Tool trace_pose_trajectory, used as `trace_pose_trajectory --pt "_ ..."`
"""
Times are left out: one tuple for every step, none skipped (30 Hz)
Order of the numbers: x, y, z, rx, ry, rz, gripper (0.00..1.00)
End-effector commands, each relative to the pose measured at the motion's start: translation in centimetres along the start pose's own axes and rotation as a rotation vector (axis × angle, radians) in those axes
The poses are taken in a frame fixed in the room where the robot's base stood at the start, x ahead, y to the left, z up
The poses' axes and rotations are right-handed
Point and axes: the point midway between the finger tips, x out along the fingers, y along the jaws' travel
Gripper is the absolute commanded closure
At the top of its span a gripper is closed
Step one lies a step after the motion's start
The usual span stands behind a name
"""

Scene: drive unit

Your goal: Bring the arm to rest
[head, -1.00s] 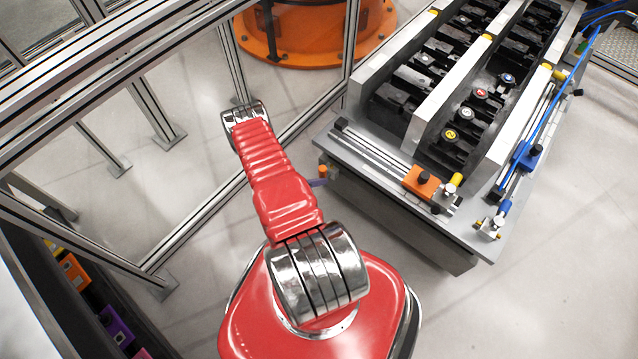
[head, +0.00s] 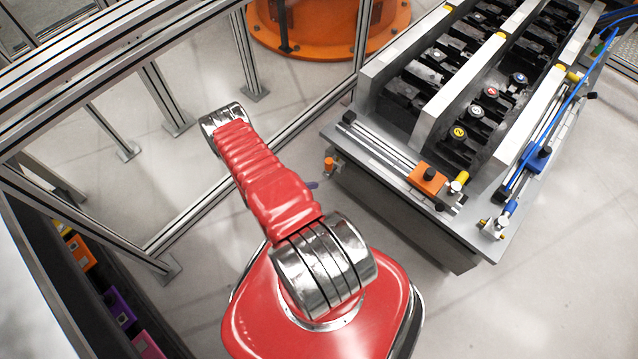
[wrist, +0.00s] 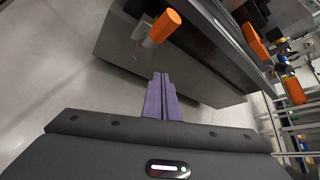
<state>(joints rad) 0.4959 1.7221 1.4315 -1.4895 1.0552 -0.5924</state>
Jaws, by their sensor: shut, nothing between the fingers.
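My red arm (head: 265,180) reaches from its base up and to the left, over open floor, with its silver elbow at the far end. In the head view my gripper is mostly hidden behind the arm, with only a small purple tip (head: 312,185) showing. In the wrist view the two purple fingers of my gripper (wrist: 162,78) lie together, with nothing between them. An orange-capped knob (wrist: 166,24) on the machine bench side appears beyond the fingertips. The gap between them is hard to judge.
The machine bench (head: 465,225) stands to the right, with an orange block (head: 427,178) on its near corner. A metal frame (head: 160,95) stands at the left, with coloured bins (head: 122,310) below it.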

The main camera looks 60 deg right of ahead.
Motion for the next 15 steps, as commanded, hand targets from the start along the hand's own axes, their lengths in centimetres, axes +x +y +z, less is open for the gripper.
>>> trace_pose_trajectory --pt "-0.51 0.35 -0.12 -0.001 -0.002 0.003 1.00" --pt "-0.71 0.46 -0.18 -0.002 -0.002 0.003 1.00" --pt "-0.93 0.57 -0.26 -0.001 -0.001 0.002 1.00" --pt "-1.07 0.64 -0.31 -0.001 -0.001 0.002 1.00" --pt "-1.18 0.70 -0.34 -0.002 -0.001 0.002 1.00" --pt "-1.29 0.76 -0.38 -0.002 -0.001 0.002 1.00" --pt "-1.33 0.78 -0.39 -0.002 -0.001 0.002 1.00" --pt "-1.36 0.79 -0.40 -0.002 -0.001 0.002 1.00" --pt "-1.37 0.79 -0.41 -0.002 -0.001 0.002 1.00" --pt "-1.37 0.78 -0.41 -0.002 -0.001 0.002 1.00" --pt "-1.36 0.78 -0.41 -0.002 -0.001 0.002 1.00" --pt "-1.36 0.78 -0.41 -0.002 -0.001 0.002 1.00" --pt "-1.36 0.78 -0.41 -0.002 -0.001 0.002 1.00" --pt "-1.38 0.79 -0.42 -0.002 -0.001 0.002 1.00" --pt "-1.40 0.80 -0.42 -0.003 -0.001 0.002 1.00"
